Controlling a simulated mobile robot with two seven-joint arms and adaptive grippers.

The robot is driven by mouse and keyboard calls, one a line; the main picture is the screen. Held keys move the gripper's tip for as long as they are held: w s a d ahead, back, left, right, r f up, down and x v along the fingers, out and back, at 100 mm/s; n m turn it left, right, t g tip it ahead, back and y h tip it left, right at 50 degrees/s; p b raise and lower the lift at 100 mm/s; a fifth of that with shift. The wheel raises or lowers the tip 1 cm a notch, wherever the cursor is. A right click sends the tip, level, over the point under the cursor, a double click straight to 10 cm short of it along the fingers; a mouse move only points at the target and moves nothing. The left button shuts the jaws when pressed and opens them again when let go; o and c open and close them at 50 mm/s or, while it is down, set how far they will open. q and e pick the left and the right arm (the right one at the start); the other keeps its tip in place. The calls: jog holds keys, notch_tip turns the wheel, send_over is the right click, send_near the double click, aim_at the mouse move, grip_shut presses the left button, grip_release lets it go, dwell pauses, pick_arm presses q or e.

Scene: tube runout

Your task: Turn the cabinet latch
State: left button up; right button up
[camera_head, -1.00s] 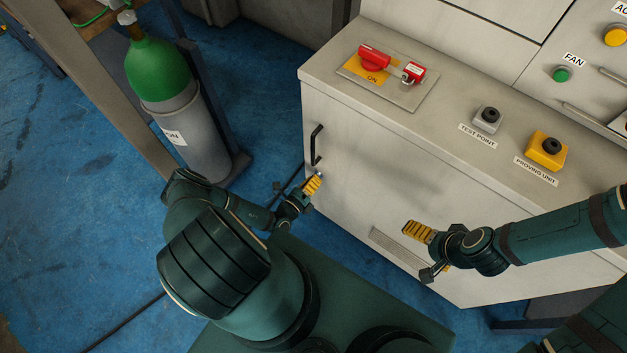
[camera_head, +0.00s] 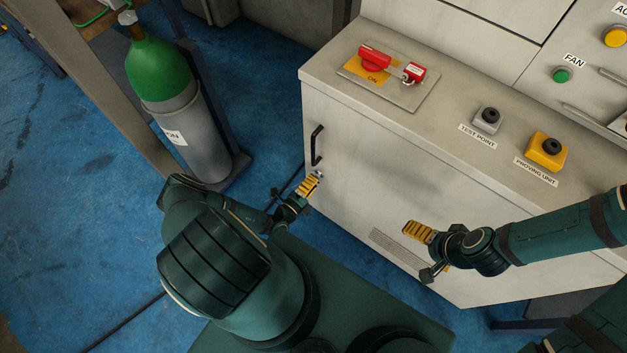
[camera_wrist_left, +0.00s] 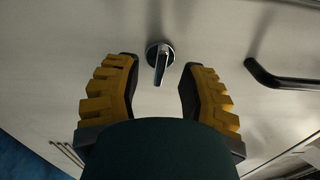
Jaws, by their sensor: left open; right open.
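The cabinet latch (camera_wrist_left: 160,62) is a small chrome turn-handle on a round base on the pale cabinet front. In the left wrist view it lies between the tips of my open left gripper (camera_wrist_left: 158,80), with a gap on each side. In the head view the latch (camera_head: 319,174) is a small bright spot just beyond my left gripper (camera_head: 312,184), mostly hidden. My right gripper (camera_head: 425,250) is open and empty in front of the cabinet's lower part, away from the latch.
A black bar handle (camera_head: 316,145) sits above the latch on the cabinet (camera_head: 350,200). The cabinet top carries a red switch (camera_head: 374,57), a grey test point (camera_head: 487,120) and a yellow proving unit (camera_head: 546,149). A green-topped gas cylinder (camera_head: 180,100) stands at left.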

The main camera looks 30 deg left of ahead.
pick_arm(q)
jog(key=s, duration=0.4)
jog(key=shift+s+a, duration=0.2)
jog(key=shift+s, duration=0.2)
jog(key=s, duration=1.2)
jog(key=shift+a, duration=0.45)
